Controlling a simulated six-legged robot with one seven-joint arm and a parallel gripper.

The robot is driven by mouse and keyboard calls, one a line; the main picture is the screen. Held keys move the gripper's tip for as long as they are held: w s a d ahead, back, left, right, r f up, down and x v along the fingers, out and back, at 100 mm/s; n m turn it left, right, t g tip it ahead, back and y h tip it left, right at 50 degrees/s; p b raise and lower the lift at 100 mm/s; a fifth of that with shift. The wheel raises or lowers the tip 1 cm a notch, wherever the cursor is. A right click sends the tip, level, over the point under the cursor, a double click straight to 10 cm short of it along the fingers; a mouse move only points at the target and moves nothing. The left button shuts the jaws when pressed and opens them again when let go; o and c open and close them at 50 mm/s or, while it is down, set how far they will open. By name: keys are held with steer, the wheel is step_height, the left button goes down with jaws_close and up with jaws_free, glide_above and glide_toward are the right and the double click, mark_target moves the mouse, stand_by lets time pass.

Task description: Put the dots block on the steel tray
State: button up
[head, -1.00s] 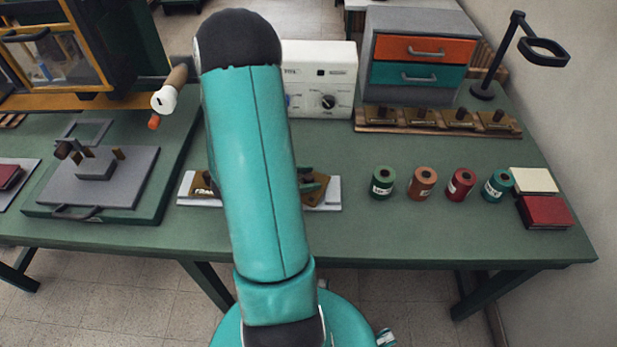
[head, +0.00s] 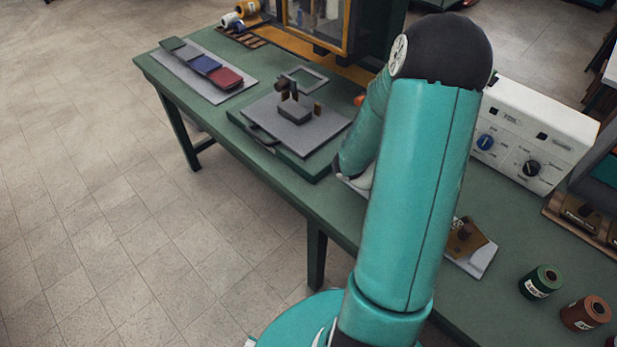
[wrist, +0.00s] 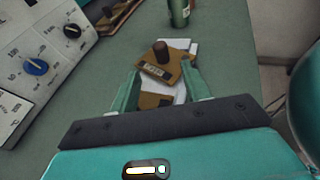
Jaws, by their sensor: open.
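My gripper (wrist: 160,88) is open in the wrist view, its two teal fingers on either side of a brass block with a dark knob (wrist: 161,50) and a white label. The block lies beyond or between the fingertips; I see no grip on it. The label is too small to read, so I cannot tell whether this is the dots block. Under it is a pale tray (wrist: 181,88), perhaps the steel tray, with another brass piece (wrist: 148,101) nearer me. In the head view the pale tray (head: 478,262) shows partly behind my arm, and my gripper is hidden.
A white control box (head: 530,140) stands behind the tray. A grey plate (head: 315,128) on a green base carries a small fixture. A wooden rack (head: 580,222) holds more knobbed blocks. Coloured covers (head: 205,65) lie far left.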

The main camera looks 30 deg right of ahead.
steer(key=w+a+r+m+t+y, duration=0.2)
steer(key=a+r+t, duration=0.3)
steer(key=a, duration=0.6)
steer(key=w+a+r+m+t+y, duration=0.2)
steer(key=w+a+r+t, duration=0.3)
steer(key=a+r, duration=0.3)
steer(key=w+a+r+m+t+y, duration=0.2)
steer(key=a+r+t, duration=0.5)
steer(key=a, duration=0.6)
steer(key=shift+w+a+r+m+y, duration=0.2)
steer(key=shift+w+a+m+y, duration=0.2)
steer(key=shift+w+y, duration=0.5)
steer(key=shift+s+d, duration=0.2)
